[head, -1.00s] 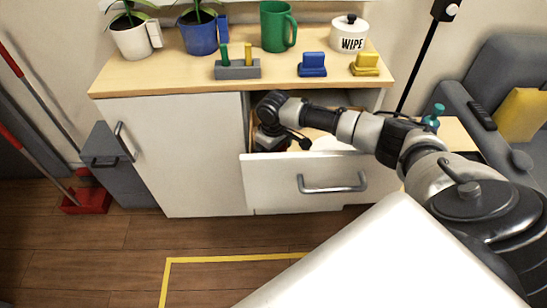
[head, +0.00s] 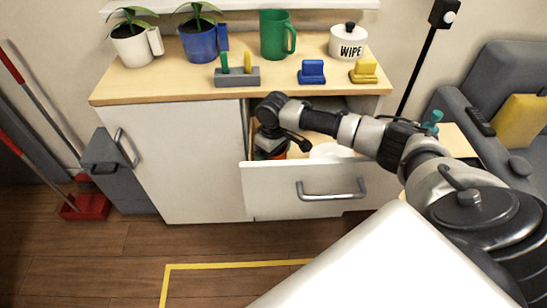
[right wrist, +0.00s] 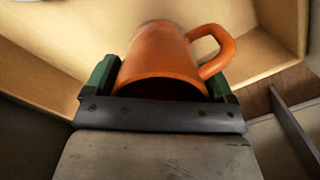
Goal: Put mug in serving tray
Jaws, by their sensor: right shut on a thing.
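An orange mug (right wrist: 160,55) is in the right wrist view, its handle to the right. My right gripper (right wrist: 158,85) is shut on it, with a green-padded finger on each side. In the head view a bit of the orange mug (head: 272,154) shows below my right gripper (head: 271,143), at the left end of the open drawer (head: 275,196). The mug's lower part is hidden behind the drawer front. I cannot make out a serving tray. My left gripper is not in view.
A white round thing (head: 330,151) lies in the drawer, right of the mug. On the cabinet top (head: 130,85) stand two potted plants, a green mug (head: 275,36), a white WIPE pot (head: 348,43) and small coloured blocks. Red-handled cleaning tools lean at the left.

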